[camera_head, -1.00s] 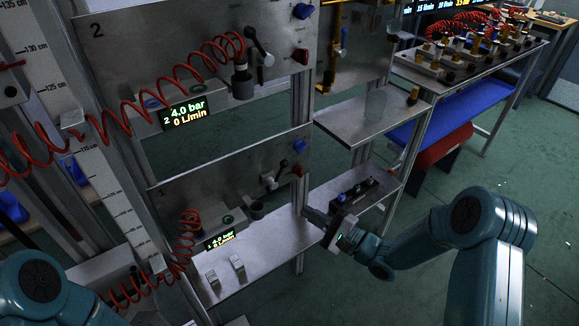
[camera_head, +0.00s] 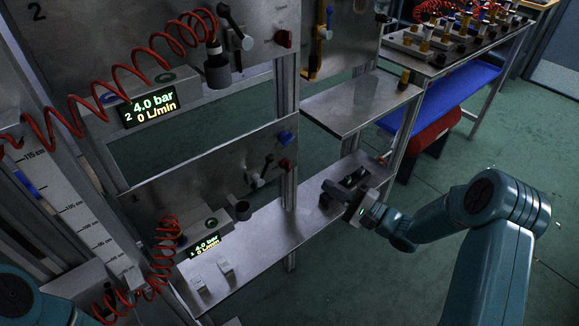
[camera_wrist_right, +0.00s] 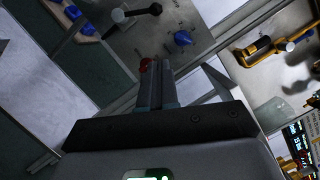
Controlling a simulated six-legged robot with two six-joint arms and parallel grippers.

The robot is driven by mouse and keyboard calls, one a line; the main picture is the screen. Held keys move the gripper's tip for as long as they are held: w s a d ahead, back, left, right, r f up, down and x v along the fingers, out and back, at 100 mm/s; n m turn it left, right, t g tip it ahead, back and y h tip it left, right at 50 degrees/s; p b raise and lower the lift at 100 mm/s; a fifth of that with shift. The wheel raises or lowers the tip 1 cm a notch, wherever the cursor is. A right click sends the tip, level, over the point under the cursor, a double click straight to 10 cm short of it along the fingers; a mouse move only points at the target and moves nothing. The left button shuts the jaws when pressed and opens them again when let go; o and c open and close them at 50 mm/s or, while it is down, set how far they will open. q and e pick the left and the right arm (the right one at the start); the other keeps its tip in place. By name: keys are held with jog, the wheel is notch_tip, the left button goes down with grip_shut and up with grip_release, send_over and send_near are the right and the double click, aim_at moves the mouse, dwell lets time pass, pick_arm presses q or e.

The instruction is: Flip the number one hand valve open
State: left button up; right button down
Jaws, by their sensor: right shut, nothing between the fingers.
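The number one panel (camera_head: 215,170) is the lower steel panel in the head view. Its hand valve (camera_head: 261,171) is a dark lever with a rounded end, left of a red knob (camera_head: 286,165) and below a blue knob (camera_head: 286,138). My right gripper (camera_head: 328,187) is to the right of the panel, apart from the lever, with its fingers pointing left. In the right wrist view its fingers (camera_wrist_right: 156,84) are together and empty, their tips close to the red knob (camera_wrist_right: 147,65) in the picture. A ball-ended lever (camera_wrist_right: 136,13) shows above. My left gripper is out of view.
The number two panel (camera_head: 180,45) is above. Red coiled hoses (camera_head: 163,250) hang at left. Green floor (camera_head: 400,285) is open at right.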

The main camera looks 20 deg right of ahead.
jog(key=s+a+r+x, duration=0.1)
jog(key=x, duration=1.2)
jog(key=shift+s+a+p, duration=0.3)
jog(key=shift+a+p, duration=0.1)
jog(key=shift+p, duration=0.05)
